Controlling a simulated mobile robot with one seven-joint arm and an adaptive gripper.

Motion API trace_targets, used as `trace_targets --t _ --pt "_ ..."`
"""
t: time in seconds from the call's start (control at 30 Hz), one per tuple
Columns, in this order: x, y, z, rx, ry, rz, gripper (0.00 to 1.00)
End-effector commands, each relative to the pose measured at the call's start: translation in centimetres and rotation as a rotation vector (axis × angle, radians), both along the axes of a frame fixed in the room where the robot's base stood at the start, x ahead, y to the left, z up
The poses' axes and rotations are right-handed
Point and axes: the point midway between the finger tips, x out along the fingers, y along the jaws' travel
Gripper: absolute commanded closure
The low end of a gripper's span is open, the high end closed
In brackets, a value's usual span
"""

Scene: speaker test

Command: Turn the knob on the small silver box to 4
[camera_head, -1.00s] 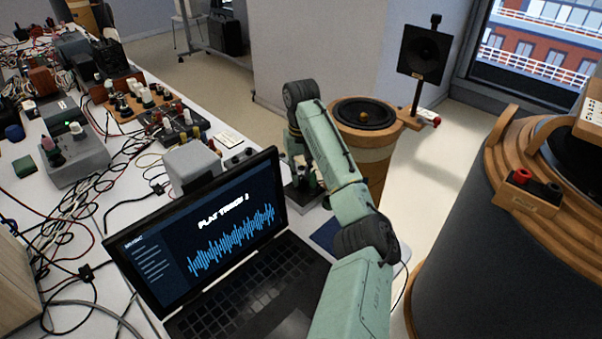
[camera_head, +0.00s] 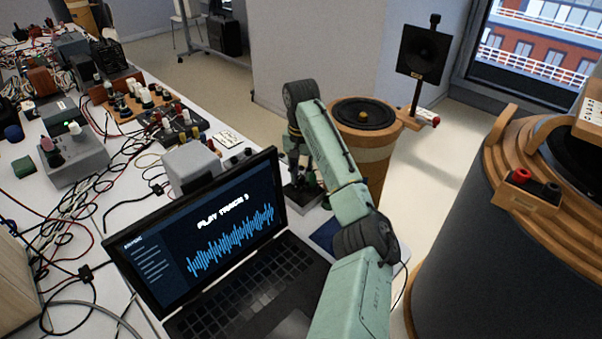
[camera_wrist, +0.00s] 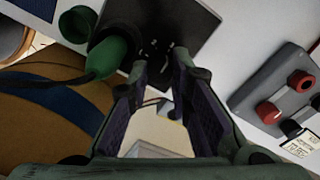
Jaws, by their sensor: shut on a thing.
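My gripper (camera_wrist: 161,66) has its two dark fingertips close together over a small box with a dark metallic top (camera_wrist: 180,22). It is shut on what appears to be the box's knob, which is mostly hidden between the fingertips. A green plug (camera_wrist: 110,54) with a dark cable sits beside the fingers. In the head view the box (camera_head: 300,198) stands at the table edge behind the laptop, with my gripper (camera_head: 303,178) reaching down to it.
A laptop (camera_head: 210,245) stands open in front. A grey box with red knobs (camera_wrist: 285,95) lies to the right in the wrist view. A light grey box (camera_head: 190,165) and tangled cables are left.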

Motion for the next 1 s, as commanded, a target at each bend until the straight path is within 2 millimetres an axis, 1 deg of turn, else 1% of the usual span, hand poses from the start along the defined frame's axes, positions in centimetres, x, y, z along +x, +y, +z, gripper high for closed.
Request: trace_targets --t 0.3,0.33,0.6,1.0 --pt "0.04 0.00 0.06 0.001 -0.002 0.000 1.00" --pt "0.04 0.01 0.06 0.001 -0.002 0.000 0.79" --pt "0.02 0.01 0.03 0.000 -0.001 0.001 0.61" --pt "-0.03 -0.03 -0.02 -0.001 0.001 0.000 0.61"
